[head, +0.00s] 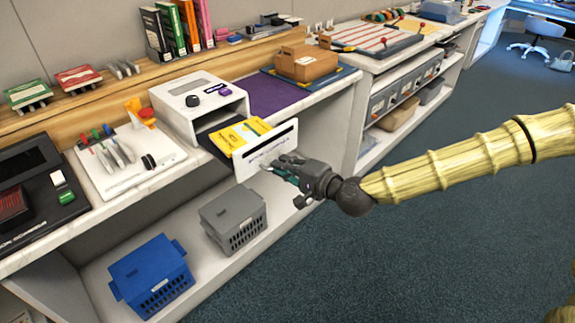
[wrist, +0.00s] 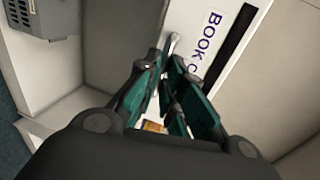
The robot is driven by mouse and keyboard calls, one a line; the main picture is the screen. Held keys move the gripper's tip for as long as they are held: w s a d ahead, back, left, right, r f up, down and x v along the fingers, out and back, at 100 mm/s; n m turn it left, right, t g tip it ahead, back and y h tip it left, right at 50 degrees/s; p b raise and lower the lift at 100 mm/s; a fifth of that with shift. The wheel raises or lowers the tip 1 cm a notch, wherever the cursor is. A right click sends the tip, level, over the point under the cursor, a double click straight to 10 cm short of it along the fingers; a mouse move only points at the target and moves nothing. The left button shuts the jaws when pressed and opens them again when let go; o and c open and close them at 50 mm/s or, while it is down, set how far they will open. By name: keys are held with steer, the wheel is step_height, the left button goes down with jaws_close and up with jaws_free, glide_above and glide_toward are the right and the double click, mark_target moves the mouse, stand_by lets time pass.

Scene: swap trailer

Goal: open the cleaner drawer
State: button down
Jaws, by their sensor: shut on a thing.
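The cleaner (head: 200,100) is a white box with dark knobs on the counter. Its drawer (head: 268,150) stands out from the front, with a white front panel, a dark slot and a yellow item (head: 240,134) lying in it. In the wrist view the drawer front (wrist: 208,35) shows part of a label, "BOOK C". My gripper (head: 283,172) is at the drawer front. In the wrist view its green-padded fingers (wrist: 172,85) are closed around the metal handle (wrist: 173,42), of which only one end shows clearly.
A blue basket (head: 152,278) and a grey basket (head: 233,220) stand on the shelf below. A cardboard box (head: 305,63) is on the counter to the right. The floor at right is clear.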

steer(key=c, duration=1.5)
jaws_free()
steer(key=shift+c, duration=0.2)
steer(key=shift+d, duration=0.1)
steer(key=v, duration=1.2)
